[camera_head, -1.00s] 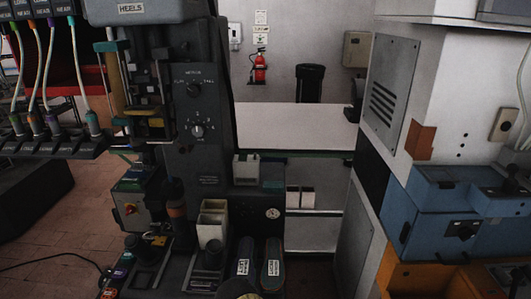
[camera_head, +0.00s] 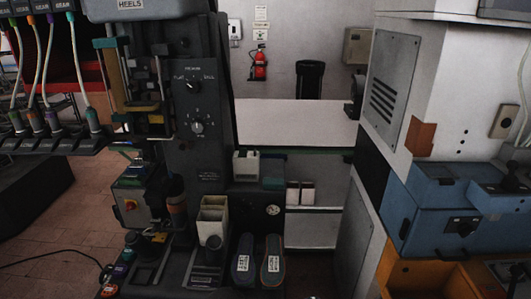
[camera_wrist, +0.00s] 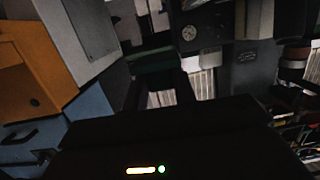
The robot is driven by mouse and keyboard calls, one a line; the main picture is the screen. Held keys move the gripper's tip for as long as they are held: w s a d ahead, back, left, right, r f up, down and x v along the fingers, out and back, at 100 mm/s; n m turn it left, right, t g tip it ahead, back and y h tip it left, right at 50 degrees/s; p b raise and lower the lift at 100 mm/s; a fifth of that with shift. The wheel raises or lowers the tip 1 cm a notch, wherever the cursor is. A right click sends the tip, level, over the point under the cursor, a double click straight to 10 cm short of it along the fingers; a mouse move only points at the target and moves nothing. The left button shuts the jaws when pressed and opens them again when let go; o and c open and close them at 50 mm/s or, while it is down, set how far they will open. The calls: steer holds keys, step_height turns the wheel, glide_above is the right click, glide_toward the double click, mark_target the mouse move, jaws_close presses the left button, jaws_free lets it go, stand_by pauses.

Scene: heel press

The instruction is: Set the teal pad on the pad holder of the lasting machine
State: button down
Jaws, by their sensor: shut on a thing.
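The dark lasting machine with a HEELS sign (camera_head: 205,110) stands left of centre in the head view. I cannot tell which of its parts is the pad holder. In the wrist view, my gripper (camera_wrist: 160,83) is shut. A dark green block, which looks like the teal pad (camera_wrist: 155,62), shows at its fingertips. The picture is dim, so the pad's edges and the finger contacts are hard to make out. My gripper is out of the head view, so its distance from the machine is unclear.
A white box (camera_head: 246,166), an open white cup (camera_head: 212,219), a gauge (camera_head: 272,210) and two labelled soles (camera_head: 271,262) are at the machine's lower front. A blue and orange machine (camera_head: 455,210) stands at right.

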stand_by(0.3)
steer(key=shift+s+a+f+b, duration=0.1)
steer(key=shift+a+f+b, duration=0.05)
steer(key=shift+f+b, duration=0.2)
steer(key=s+a+f+b, duration=0.5)
steer(key=a+f+b, duration=0.4)
steer(key=b, duration=0.7)
steer(key=shift+s+a+f+h, duration=0.15)
steer(key=shift+s+a+h, duration=0.2)
steer(key=shift+a, duration=0.35)
steer(key=w+a, duration=0.2)
steer(key=w, duration=0.3)
steer(key=w+a, duration=0.3)
steer(key=w, duration=0.3)
steer(key=w+a, duration=0.3)
steer(key=w, duration=0.3)
steer(key=shift+a+p, duration=0.15)
steer(key=shift+p, duration=0.2)
step_height(320, 180, down, 3)
steer(key=shift+w+r, duration=0.15)
steer(key=shift+r, duration=0.05)
steer(key=shift+a+f, duration=0.1)
steer(key=shift+f, duration=0.15)
